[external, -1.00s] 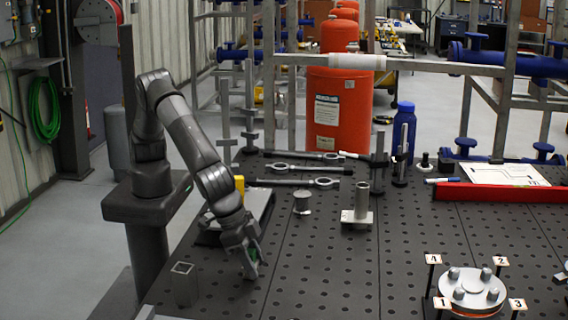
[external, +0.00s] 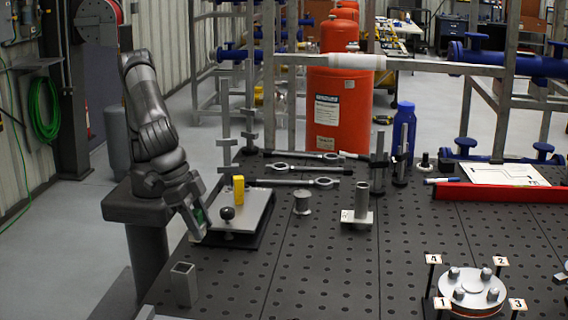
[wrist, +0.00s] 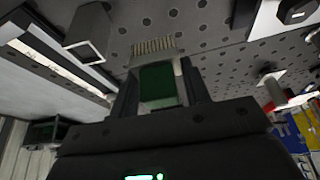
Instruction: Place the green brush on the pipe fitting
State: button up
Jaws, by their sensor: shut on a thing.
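My gripper (external: 203,232) is at the left edge of the table, left of a metal plate and behind a square tube. It is shut on the green brush (wrist: 157,85), whose pale bristles (wrist: 155,45) point away from the jaws in the wrist view. A bit of green (external: 199,215) shows between the fingers in the external view. A short spool-shaped metal fitting (external: 302,201) stands mid-table, and an upright pipe on a square flange (external: 362,203) stands to its right. I cannot tell which is the pipe fitting. Both are apart from my gripper.
The metal plate (external: 255,212) carries a black knob (external: 227,213) and a yellow block (external: 238,189). The open square tube (external: 184,285) stands at the front left. Wrenches (external: 295,182) lie behind the fittings. A round flange (external: 472,289) with numbered tags is front right. The front middle is clear.

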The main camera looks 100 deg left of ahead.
jog(key=w+a+r+n+y, duration=0.1)
jog(key=w+a+r+n, duration=0.15)
jog(key=a, duration=0.35)
jog(key=w+a+r+n, duration=0.1)
jog(key=w+a+n, duration=0.1)
jog(key=w+a, duration=0.3)
jog(key=n+g+y, duration=0.1)
jog(key=n+y, duration=0.1)
jog(key=n, duration=0.3)
send_over(304, 193)
notch_tip(304, 193, down, 4)
jog(key=shift+s, duration=0.1)
jog(key=shift+a+f, duration=0.1)
jog(key=shift+f, duration=2)
jog(key=shift+f, duration=0.1)
jog(key=o, duration=1)
